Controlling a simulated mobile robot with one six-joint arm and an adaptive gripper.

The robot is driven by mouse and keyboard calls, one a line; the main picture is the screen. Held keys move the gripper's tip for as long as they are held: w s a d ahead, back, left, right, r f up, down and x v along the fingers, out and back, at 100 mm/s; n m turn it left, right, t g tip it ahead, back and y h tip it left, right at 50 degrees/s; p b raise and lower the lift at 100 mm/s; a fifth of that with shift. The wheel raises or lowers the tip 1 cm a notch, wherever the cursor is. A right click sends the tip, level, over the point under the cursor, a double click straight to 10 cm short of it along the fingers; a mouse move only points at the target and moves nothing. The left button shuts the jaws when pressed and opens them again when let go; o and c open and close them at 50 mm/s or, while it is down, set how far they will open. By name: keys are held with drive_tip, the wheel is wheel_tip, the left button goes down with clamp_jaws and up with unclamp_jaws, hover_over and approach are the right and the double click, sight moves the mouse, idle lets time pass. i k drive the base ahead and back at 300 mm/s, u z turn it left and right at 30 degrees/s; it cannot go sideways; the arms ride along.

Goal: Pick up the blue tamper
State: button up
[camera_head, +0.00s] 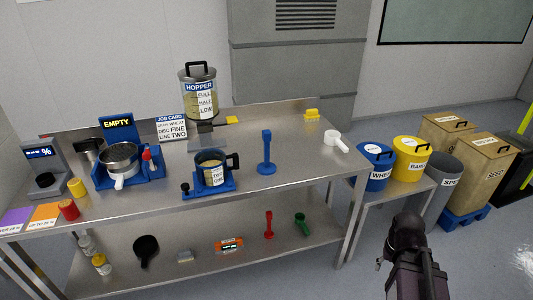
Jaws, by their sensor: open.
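The blue tamper (267,153) stands upright on the steel bench top, right of the middle. It has a round base and a thin post with a wider top, and nothing touches it. My gripper (408,228) is at the lower right, in front of the bench's right end and well away from the tamper. It is open, and I see nothing held in it; its fingertips are small and dark in this view.
A jug on a blue stand (212,174) is left of the tamper, the hopper (200,92) behind. A white scoop (336,140) lies to the right. Blue (375,168) and yellow (409,158) drums stand on a lower table. The bench top right of the tamper is mostly clear.

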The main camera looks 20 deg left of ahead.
sight(266, 168)
drive_tip(key=u, duration=0.2)
drive_tip(key=i, duration=0.85)
drive_tip(key=u, duration=0.45)
